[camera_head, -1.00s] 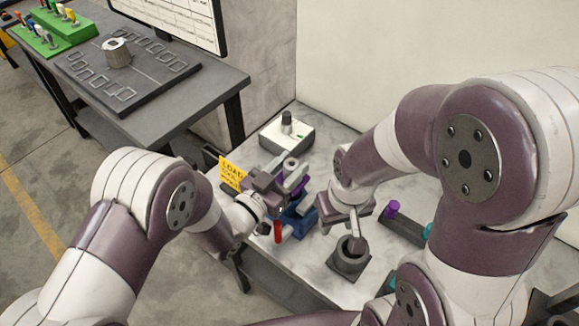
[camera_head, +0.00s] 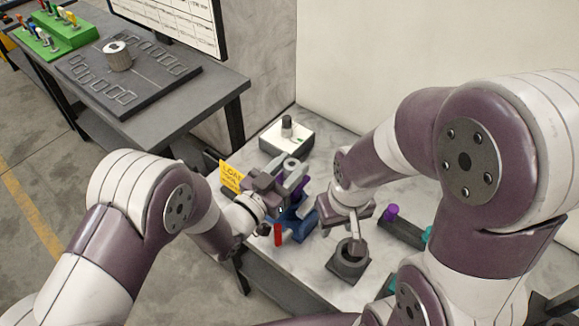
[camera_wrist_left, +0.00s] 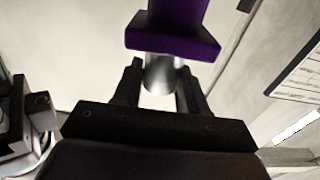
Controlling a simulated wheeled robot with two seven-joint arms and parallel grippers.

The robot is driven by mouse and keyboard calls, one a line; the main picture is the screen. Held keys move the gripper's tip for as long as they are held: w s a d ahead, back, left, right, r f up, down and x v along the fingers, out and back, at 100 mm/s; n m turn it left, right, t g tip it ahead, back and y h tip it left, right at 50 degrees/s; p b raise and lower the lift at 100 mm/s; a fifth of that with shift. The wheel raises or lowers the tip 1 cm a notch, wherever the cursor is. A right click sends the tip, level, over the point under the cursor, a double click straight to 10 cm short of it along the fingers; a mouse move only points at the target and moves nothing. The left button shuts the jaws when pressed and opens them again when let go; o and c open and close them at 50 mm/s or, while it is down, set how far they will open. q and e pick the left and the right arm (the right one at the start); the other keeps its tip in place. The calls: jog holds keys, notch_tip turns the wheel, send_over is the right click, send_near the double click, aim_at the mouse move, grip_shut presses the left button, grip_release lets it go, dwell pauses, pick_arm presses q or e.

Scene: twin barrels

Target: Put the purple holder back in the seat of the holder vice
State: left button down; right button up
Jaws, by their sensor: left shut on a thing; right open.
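The purple holder (camera_wrist_left: 175,28) is at the top of the left wrist view, with a silver cylinder at its near end. My left gripper (camera_wrist_left: 162,85) is shut on it, with a finger on each side of the silver part. In the head view my left gripper (camera_head: 287,182) is over the blue holder vice (camera_head: 299,222), which has a red handle (camera_head: 278,235). The gripper hides most of the holder and the seat, so I cannot tell whether they touch. My right gripper (camera_head: 347,214) is open, above a dark grey ring-shaped block (camera_head: 349,265).
A white box with a dark knob (camera_head: 287,130) stands behind the vice. A yellow sign (camera_head: 231,174) is to its left. A dark rack with a purple piece (camera_head: 391,212) and teal pieces is at the right. Bare worktop lies in front of the vice.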

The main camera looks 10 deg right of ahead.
pick_arm(q)
jog(key=shift+r, duration=0.1)
dwell(0.9)
jog(key=shift+f+b, duration=1.15)
jog(key=shift+b, duration=0.15)
jog(key=c, duration=0.5)
grip_release()
jog(key=shift+c, duration=0.2)
jog(key=shift+f, duration=0.15)
jog(key=b+v, duration=0.1)
jog(key=v, duration=1.1)
jog(key=shift+s+a+b, duration=0.25)
jog(key=shift+a+b, duration=0.05)
